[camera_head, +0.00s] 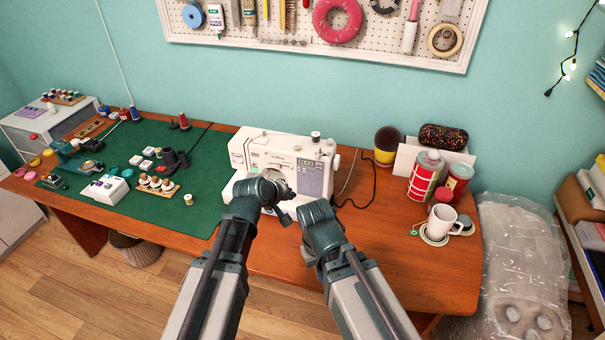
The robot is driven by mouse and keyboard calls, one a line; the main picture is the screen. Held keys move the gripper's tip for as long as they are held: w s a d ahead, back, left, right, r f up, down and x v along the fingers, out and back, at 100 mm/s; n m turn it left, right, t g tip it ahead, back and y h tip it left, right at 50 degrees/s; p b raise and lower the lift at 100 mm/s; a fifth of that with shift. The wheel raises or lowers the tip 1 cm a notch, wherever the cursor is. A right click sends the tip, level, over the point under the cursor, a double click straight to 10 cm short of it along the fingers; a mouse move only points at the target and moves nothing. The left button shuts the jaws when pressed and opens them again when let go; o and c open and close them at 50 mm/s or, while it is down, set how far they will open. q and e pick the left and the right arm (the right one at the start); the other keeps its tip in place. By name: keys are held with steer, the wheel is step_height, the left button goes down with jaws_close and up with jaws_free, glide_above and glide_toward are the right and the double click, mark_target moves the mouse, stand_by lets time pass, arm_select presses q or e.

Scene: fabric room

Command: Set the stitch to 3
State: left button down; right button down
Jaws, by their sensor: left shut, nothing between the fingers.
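The white sewing machine (255,152) stands on the wooden table at the middle, with a stitch chart panel (309,178) on its front right. A dial shows at its upper right end, too small to read. My left gripper (286,197) is shut and empty, in front of the machine's lower front. I cannot tell whether it touches the machine. My right arm's wrist (320,228) is just right of it; the right gripper itself cannot be made out.
A green mat (130,182) with spools, small boxes and tools covers the table's left side. Tins (425,175), a white mug (443,222) on a coaster and a dark cup (387,147) stand at the right. A black cable (366,200) lies beside the machine. The front right tabletop is clear.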

mark_target(304, 170)
arm_select(q)
steer(key=shift+w+d, duration=0.1)
steer(key=shift+w, duration=0.05)
steer(key=w+d, duration=0.2)
steer(key=w, duration=0.6)
steer(key=shift+d, duration=0.3)
steer(key=shift+w, duration=0.15)
stand_by(1.9)
steer(key=shift+w+d, duration=0.15)
steer(key=shift+w, duration=0.15)
steer(key=shift+w, duration=0.15)
stand_by(0.9)
steer(key=shift+s, duration=0.6)
steer(key=shift+w, duration=0.15)
steer(key=shift+w, duration=0.3)
